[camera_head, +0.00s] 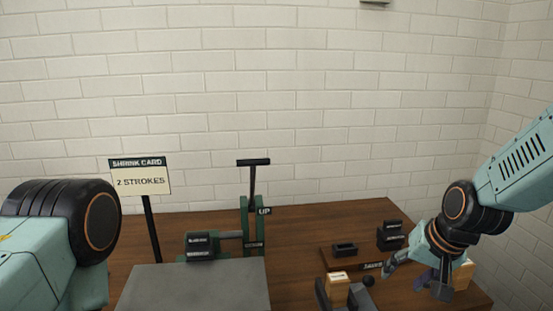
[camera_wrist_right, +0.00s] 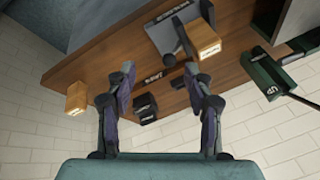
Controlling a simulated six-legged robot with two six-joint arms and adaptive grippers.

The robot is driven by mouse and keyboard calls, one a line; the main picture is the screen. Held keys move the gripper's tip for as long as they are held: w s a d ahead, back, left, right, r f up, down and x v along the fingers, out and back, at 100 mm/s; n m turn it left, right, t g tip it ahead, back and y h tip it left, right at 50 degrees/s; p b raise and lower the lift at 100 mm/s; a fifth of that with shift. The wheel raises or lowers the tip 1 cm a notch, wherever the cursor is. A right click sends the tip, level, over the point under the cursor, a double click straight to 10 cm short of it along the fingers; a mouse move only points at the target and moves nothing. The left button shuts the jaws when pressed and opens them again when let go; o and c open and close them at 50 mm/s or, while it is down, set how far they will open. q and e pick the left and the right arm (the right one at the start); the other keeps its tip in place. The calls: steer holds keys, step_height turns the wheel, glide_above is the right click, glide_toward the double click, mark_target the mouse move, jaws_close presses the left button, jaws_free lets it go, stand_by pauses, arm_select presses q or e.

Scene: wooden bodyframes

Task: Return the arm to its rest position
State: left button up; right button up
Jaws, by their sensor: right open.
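My right arm comes in from the right of the head view. Its right gripper (camera_head: 415,279) points downward over the right part of the wooden table (camera_head: 300,222). In the right wrist view the two fingers of the right gripper (camera_wrist_right: 160,72) stand well apart with nothing held between them. The fingers partly cover the table behind them. My left arm shows only as a teal link and a black joint at the left edge of the head view. Its gripper is out of the picture.
A sign (camera_head: 141,180) reading "2 STROKES" stands left of a green lever machine (camera_head: 253,225). A grey plate (camera_head: 195,289) lies in front. Near my right gripper are a wooden block (camera_head: 463,274), dark blocks (camera_head: 390,236) and a small dark tray (camera_head: 344,249). A brick wall stands behind.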

steer(key=s+a+f+n+g+h+b, duration=0.1)
steer(key=s+f+n+b, duration=0.1)
steer(key=s+f, duration=0.95)
steer(key=s+a+f+n+b, duration=0.1)
steer(key=s+f+b, duration=0.2)
steer(key=s+f, duration=0.8)
steer(key=s+f+g+b, duration=0.1)
steer(key=s+f+g, duration=0.2)
steer(key=s+f, duration=0.6)
steer(key=shift+s+a+n+b, duration=0.3)
steer(key=shift+s+a+b, duration=0.05)
steer(key=shift+s, duration=0.6)
steer(key=shift+h, duration=0.3)
